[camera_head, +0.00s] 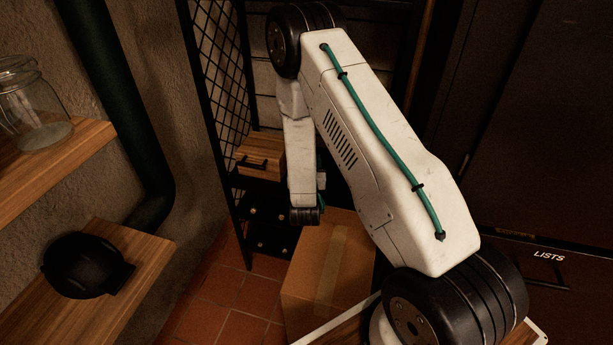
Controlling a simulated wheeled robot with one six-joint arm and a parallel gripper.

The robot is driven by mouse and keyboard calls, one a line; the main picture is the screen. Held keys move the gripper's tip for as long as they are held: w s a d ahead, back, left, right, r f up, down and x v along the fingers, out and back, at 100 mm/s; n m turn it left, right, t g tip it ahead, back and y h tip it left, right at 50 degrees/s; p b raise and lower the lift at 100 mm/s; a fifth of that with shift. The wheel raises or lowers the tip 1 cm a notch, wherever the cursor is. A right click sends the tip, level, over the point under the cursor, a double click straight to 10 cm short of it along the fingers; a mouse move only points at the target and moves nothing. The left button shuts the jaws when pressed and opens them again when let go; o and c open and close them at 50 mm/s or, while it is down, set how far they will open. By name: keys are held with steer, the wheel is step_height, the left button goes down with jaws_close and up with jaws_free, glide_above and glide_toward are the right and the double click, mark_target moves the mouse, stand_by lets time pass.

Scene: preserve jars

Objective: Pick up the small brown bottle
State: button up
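I see no small brown bottle in the head view. My white arm with a teal cable crosses the middle of the picture and hides part of what is behind it. Its forearm hangs down to a dark wrist joint above the cardboard box. My gripper's fingers do not show, so I cannot see whether it holds anything.
A glass jar (32,108) stands on the upper left wooden shelf (62,160). A black round object (82,264) lies on the lower shelf (150,252). A cardboard box (312,275) stands on the tiled floor near a black rack (240,120) with a wooden drawer (262,152).

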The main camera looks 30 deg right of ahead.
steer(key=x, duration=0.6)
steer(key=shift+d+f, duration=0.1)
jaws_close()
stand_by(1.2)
